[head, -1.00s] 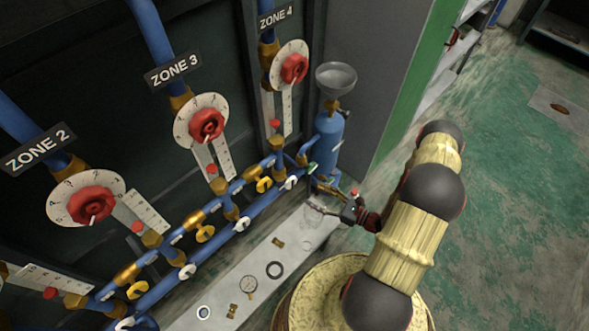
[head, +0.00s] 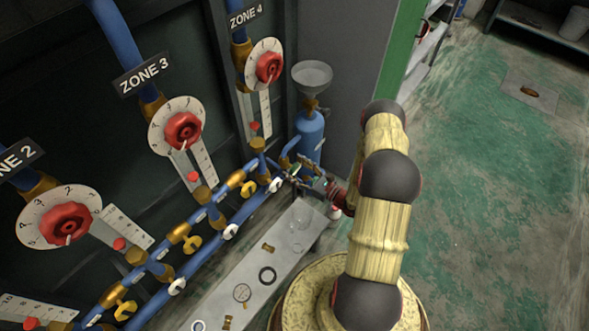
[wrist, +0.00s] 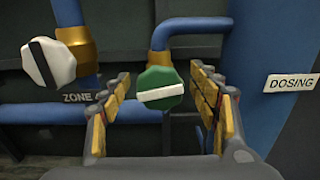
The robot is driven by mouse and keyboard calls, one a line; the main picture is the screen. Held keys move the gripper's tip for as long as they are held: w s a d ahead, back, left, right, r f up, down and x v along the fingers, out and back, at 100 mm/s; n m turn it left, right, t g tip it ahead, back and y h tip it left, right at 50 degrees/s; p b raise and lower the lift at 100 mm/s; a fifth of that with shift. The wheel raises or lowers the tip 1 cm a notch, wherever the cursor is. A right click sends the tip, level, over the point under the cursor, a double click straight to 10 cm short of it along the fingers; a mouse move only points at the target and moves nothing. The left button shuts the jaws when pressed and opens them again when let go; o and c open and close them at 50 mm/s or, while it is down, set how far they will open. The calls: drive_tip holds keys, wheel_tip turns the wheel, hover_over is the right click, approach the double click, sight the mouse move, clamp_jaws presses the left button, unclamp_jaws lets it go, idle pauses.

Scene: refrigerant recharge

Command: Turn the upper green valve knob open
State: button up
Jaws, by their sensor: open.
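In the wrist view a green valve knob (wrist: 160,88) with a white bar sits on the end of a bent blue pipe. The white bar lies nearly horizontal. My gripper (wrist: 160,108) is open, with one yellow-padded finger on each side of the knob. I cannot tell whether either finger touches it. In the head view my gripper (head: 308,180) is at the right end of the pipe run, below the blue cylinder; the knob is hard to make out there.
A white knob with a black bar (wrist: 48,62) is left of my gripper. A large blue cylinder labelled DOSING (wrist: 285,100) is close on the right. A grey bench (head: 255,262) with several small parts runs below the pipes. Red dials (head: 183,131) line the wall.

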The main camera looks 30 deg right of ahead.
drive_tip(key=shift+w, duration=0.1)
drive_tip(key=shift+c, duration=1)
drive_tip(key=c, duration=1)
